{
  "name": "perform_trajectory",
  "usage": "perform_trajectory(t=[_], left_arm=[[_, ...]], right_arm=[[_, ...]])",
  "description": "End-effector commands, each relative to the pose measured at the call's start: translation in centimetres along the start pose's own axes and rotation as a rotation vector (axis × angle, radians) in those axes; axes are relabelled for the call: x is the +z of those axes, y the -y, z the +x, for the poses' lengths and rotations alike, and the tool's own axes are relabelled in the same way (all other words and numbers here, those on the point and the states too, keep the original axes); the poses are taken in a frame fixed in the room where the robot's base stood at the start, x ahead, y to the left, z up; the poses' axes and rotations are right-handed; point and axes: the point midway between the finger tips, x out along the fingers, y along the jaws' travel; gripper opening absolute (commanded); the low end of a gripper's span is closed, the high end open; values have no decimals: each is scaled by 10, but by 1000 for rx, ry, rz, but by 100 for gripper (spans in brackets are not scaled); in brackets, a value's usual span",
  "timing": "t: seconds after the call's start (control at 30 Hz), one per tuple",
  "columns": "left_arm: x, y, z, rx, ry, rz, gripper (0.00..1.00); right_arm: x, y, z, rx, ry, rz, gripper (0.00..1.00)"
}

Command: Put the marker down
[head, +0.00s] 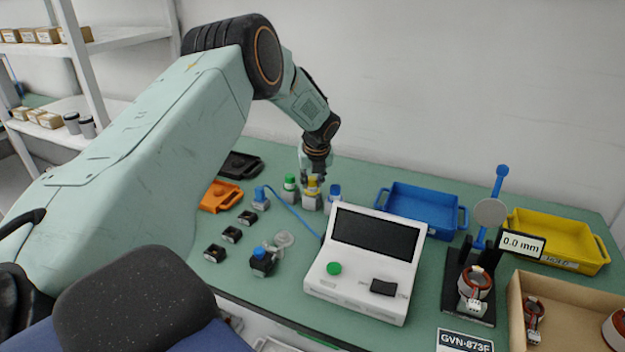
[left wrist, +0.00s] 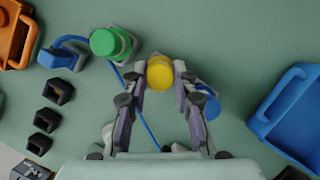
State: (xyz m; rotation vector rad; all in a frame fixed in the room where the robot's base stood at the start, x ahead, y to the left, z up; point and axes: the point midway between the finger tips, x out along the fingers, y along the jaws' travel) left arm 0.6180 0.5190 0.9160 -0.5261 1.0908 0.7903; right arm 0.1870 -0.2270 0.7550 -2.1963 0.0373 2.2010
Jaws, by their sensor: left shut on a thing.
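The yellow-capped marker (head: 311,188) is upright at the back of the green table, between a green-capped one (head: 290,187) and a blue-capped one (head: 334,195). My left gripper (head: 314,174) points down from above and is shut on the yellow-capped marker. In the left wrist view the two fingers (left wrist: 159,85) close around the yellow cap (left wrist: 160,72). The green cap (left wrist: 110,42) is left of it, and the blue cap (left wrist: 207,103) is partly behind the right finger. A grey base shows below the yellow cap; I cannot tell if it is fully seated. My right gripper is not visible.
A white tester (head: 365,262) with a screen stands in front right. A blue tray (head: 422,210), yellow tray (head: 560,240) and orange tray (head: 219,196) lie around. Several small black blocks (head: 231,235) sit at left. A blue cable (head: 295,212) runs past the markers to the tester.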

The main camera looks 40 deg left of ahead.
Motion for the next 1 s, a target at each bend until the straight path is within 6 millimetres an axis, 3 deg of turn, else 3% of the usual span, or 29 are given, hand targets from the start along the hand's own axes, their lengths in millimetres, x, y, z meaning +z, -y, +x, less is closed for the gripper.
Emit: perform_trajectory(t=[0.4,0.43,0.6,0.7,1.0], left_arm=[[-4,0,10,0,0,0,0],[-4,0,10,0,0,0,28],[-4,0,10,0,0,0,42],[-4,0,10,0,0,0,49],[-4,0,8,0,0,0,49]], right_arm=[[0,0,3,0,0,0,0],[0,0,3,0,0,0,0],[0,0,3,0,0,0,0],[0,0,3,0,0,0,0],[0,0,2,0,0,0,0]])
